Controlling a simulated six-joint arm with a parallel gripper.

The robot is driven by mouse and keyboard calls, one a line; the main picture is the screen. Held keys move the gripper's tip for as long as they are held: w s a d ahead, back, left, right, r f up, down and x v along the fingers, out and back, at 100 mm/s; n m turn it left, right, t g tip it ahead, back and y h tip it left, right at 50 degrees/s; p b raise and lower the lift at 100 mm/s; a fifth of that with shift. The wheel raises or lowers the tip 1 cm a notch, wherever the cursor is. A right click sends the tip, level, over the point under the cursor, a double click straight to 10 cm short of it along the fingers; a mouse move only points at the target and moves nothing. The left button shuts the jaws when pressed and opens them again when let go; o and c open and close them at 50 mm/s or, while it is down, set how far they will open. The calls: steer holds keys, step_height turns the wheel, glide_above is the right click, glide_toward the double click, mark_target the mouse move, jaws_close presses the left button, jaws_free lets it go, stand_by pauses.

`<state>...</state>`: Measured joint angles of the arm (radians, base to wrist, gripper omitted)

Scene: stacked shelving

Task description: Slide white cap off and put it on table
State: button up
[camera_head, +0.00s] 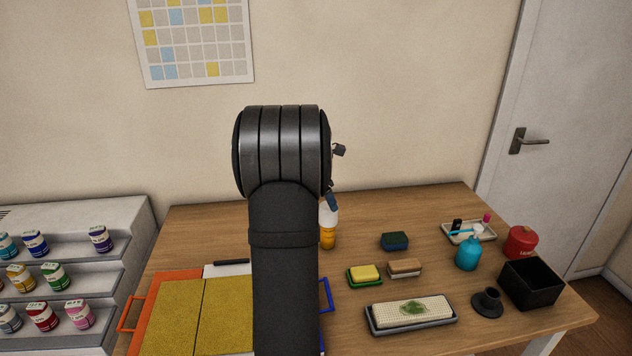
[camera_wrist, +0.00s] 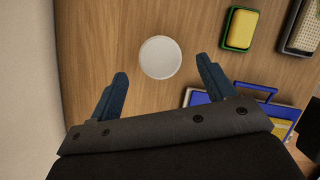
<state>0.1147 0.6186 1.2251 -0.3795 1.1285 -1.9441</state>
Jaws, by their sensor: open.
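The white cap (camera_head: 329,214) sits on top of an upright orange bottle (camera_head: 327,238) on the table, partly hidden behind my arm in the head view. In the wrist view the cap (camera_wrist: 160,57) is a round white disc seen from above, and it hides the bottle below. My gripper (camera_wrist: 162,72) is open and empty, with its blue fingers to the left and right of the cap, apart from it. In the head view one blue fingertip of my gripper (camera_head: 332,201) shows just above the cap. The wooden table (camera_head: 210,222) has bare surface around the bottle.
Yellow (camera_head: 365,273), brown (camera_head: 404,266) and dark green (camera_head: 395,240) sponges lie right of the bottle. Farther right are a teal bottle (camera_head: 468,254), a red canister (camera_head: 521,241) and a black bin (camera_head: 530,283). A tiered shelf with small jars (camera_head: 55,276) stands left.

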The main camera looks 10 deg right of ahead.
steer(key=x, duration=0.7)
steer(key=shift+c, duration=0.3)
steer(key=c, duration=1)
